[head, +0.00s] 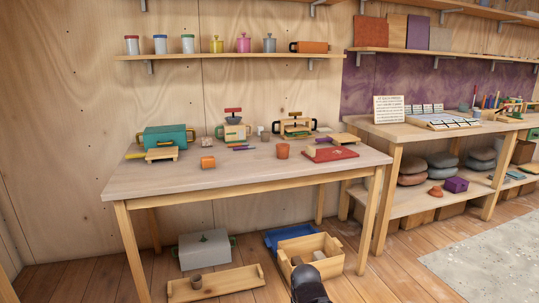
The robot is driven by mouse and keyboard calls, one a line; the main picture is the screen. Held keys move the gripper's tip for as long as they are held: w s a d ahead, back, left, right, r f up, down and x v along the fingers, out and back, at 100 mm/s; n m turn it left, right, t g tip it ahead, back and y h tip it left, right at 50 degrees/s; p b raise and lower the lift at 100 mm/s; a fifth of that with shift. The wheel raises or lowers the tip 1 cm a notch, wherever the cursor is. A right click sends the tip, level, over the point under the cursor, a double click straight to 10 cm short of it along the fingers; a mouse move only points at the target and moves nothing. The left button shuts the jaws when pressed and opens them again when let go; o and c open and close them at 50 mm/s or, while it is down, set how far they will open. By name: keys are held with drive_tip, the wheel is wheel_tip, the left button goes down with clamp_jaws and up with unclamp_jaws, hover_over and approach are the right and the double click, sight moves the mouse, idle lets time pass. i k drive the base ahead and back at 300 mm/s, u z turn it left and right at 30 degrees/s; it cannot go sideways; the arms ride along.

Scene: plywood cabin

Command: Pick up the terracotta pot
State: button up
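The terracotta pot (283,150) is a small orange-brown pot. It stands upright on the wooden table (240,176), a little right of the middle and left of a red board. Nothing touches it that I can see. A dark rounded part of my own arm shows at the bottom edge, in front of the crate and well below the tabletop. No gripper fingers can be made out, so my gripper is not seen at the pot.
An orange block-like item (208,161) lies left of the pot. A red board (330,154) with small items is to its right. A green case (165,138) and two small presses stand behind. A crate (310,258) and low tray (216,283) are on the floor. The table's front strip is clear.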

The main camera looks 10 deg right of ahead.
sight(282, 149)
drive_tip(key=z, duration=0.1)
drive_tip(key=i, duration=0.95)
drive_tip(key=u, duration=0.05)
